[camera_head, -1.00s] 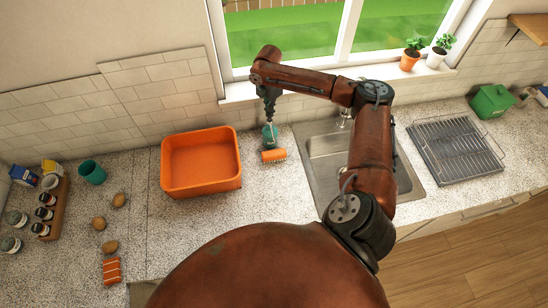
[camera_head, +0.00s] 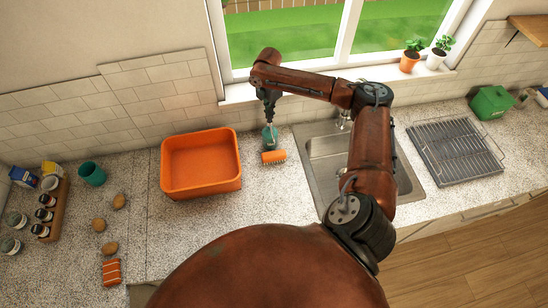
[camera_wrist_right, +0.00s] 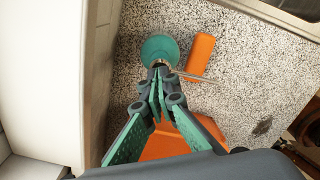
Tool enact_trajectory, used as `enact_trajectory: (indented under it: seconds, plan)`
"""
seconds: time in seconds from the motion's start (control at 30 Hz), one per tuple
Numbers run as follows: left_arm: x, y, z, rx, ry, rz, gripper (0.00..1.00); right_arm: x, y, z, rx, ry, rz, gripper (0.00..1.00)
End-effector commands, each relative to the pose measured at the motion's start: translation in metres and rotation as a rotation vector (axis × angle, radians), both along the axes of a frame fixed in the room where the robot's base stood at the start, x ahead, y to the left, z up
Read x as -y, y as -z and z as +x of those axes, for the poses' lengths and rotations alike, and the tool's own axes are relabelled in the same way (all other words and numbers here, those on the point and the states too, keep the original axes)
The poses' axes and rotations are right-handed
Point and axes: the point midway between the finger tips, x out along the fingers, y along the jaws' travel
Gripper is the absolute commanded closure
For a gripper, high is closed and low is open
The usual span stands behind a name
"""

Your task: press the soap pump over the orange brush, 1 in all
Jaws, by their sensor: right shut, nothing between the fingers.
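The soap pump (camera_head: 270,138) is a teal bottle standing upright on the counter behind the orange brush (camera_head: 273,157). In the wrist view the round teal bottle (camera_wrist_right: 157,50) is beside the brush (camera_wrist_right: 201,55), and its thin metal spout crosses the brush's near end. My right gripper (camera_head: 270,120) points down over the pump. Its fingers are shut and empty, with the tips (camera_wrist_right: 160,72) at the pump head, which they mostly hide. I cannot tell whether they press on it. My left gripper is not in view.
An orange tub (camera_head: 236,185) stands just left of the pump. The sink (camera_head: 318,165) lies to the right, with a wire rack (camera_head: 455,150) beyond it. The tiled wall and window sill are close behind. The counter in front of the brush is clear.

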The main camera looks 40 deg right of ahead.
Motion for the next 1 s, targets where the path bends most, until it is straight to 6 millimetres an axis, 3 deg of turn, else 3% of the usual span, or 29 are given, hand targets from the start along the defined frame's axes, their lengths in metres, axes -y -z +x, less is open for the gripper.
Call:
enact_trajectory:
  seconds: [0.47,1.0]
  plan:
    - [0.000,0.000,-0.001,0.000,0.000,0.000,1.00,0.000,0.001,0.000,0.000,0.000,0.000,1.00]
    - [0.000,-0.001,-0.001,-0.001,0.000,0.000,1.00,0.000,0.018,0.000,-0.001,0.000,0.000,1.00]
